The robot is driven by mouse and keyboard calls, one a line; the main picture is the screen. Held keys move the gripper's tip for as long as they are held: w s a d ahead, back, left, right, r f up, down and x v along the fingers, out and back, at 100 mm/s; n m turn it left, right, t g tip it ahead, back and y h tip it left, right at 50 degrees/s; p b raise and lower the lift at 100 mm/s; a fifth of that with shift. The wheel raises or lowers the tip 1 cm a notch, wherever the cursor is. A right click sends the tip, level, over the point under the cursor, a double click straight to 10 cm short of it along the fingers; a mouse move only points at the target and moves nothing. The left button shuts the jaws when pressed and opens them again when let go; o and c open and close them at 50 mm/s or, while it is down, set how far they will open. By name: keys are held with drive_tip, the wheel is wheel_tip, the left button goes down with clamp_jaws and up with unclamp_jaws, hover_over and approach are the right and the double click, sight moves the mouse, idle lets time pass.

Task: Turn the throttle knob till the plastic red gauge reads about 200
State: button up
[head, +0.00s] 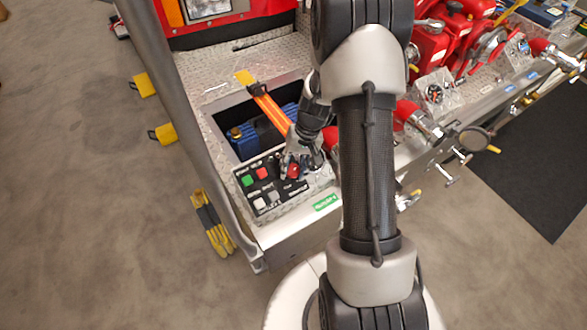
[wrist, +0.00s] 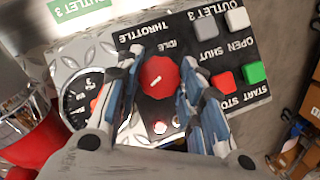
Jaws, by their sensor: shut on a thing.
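The throttle knob (wrist: 159,76) is round and red with a short pale pointer line, on a black panel marked THROTTLE and IDLE in the wrist view. My gripper (wrist: 158,80) has its blue-grey fingers on both sides of the knob and is shut on it. In the head view, the knob (head: 293,171) shows at the end of my gripper (head: 298,158). A round gauge (wrist: 82,98) with a black face and some red on it sits left of the knob in the wrist view. My finger partly covers it, and its reading is not legible.
Right of the knob are a green START button (wrist: 254,72), a red STOP button (wrist: 225,82), and grey (wrist: 204,27) and white (wrist: 237,19) buttons. A red outlet cap (wrist: 30,140) lies at lower left.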

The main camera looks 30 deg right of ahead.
idle(0.3)
drive_tip(key=o, duration=1.1)
drive_tip(key=v, duration=1.2)
drive_tip(key=shift+s, duration=0.1)
